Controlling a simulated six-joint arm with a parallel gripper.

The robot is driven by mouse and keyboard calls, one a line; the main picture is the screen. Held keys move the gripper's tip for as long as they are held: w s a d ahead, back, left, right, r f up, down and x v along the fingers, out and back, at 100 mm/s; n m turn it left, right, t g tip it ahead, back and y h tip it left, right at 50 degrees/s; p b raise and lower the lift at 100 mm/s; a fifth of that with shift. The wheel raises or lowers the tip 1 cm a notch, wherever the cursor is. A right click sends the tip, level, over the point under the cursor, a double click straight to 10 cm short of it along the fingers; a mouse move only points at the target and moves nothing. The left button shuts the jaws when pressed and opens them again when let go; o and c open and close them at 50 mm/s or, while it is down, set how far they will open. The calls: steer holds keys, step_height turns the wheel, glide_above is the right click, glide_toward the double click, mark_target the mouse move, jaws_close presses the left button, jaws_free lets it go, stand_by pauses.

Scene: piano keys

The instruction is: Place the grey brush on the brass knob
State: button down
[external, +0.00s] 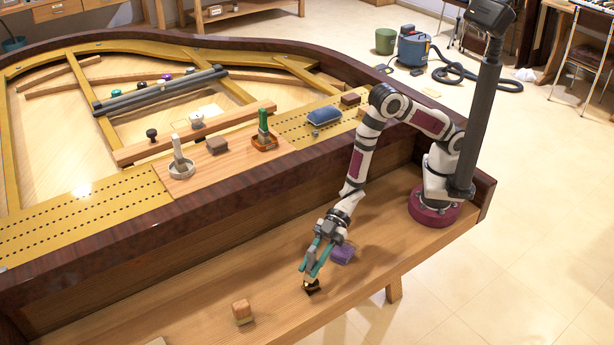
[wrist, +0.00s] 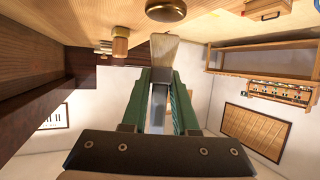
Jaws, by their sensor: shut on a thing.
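My gripper (external: 316,262) is low over the front wooden bench, its green fingers pointing down. In the wrist view my gripper (wrist: 160,85) is shut on the grey brush (wrist: 158,104), and the brush's pale bristles (wrist: 164,48) stick out past the fingertips. In the external view the brush (external: 311,257) shows as a grey piece between the fingers. The brass knob (external: 310,286), dark and gold, sits on the bench just below the gripper. In the wrist view the knob (wrist: 166,10) is a dark round shape just beyond the bristles. I cannot tell whether they touch.
A purple block (external: 342,253) lies close behind my gripper. The piano case's dark front rim (external: 260,187) rises behind the bench. Bare bench (external: 175,318) lies at the far left.

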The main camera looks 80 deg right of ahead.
steer(key=shift+f, duration=0.85)
steer(key=shift+f, duration=0.1)
steer(key=c, duration=0.7)
jaws_free()
steer(key=v, duration=1.2)
